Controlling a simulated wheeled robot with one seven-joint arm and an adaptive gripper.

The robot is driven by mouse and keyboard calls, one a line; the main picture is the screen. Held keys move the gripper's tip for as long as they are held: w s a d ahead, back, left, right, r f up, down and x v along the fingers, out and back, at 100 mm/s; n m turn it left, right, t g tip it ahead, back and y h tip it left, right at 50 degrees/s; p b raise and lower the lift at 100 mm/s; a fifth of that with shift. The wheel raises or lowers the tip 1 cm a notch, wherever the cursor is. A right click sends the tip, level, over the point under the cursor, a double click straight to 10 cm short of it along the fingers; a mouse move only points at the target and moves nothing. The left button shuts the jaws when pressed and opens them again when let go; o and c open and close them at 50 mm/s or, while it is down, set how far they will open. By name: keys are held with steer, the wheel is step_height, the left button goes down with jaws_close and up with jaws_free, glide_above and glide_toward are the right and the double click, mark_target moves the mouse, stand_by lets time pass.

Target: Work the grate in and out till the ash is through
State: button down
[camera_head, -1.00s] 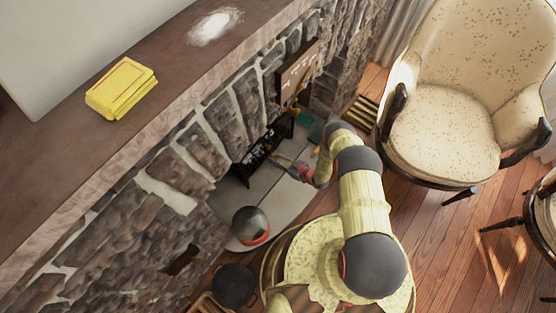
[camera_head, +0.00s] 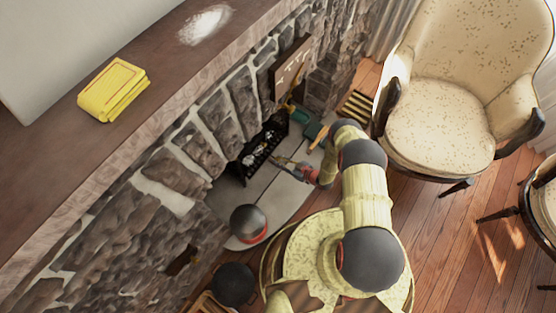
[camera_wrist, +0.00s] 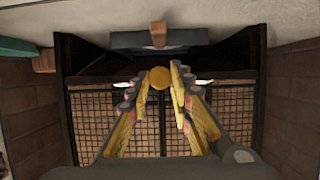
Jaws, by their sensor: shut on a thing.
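The grate (camera_head: 247,163) is a black, open-topped frame at the mouth of the stone fireplace. Pale and dark bits lie in it, perhaps ash and embers; I cannot tell them apart. In the wrist view its dark mesh (camera_wrist: 85,125) spans the picture. My gripper (camera_head: 285,161) is at its front, on the room side. What lies under the grate is hidden.
A green object (camera_head: 312,127) with an orange-brown part lies just beyond the grate. A dark ball-shaped thing with a red band (camera_head: 248,223) stands on the pale hearth (camera_head: 275,205). A dark pot (camera_head: 233,284) is nearer. An armchair (camera_head: 440,130) stands at right.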

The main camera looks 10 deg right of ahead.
steer(key=shift+s+f, duration=0.1)
steer(key=shift+s, duration=0.1)
steer(key=c, duration=1.6)
jaws_free()
steer(key=shift+d, duration=0.15)
steer(key=v, duration=1.2)
steer(key=shift+w, duration=0.1)
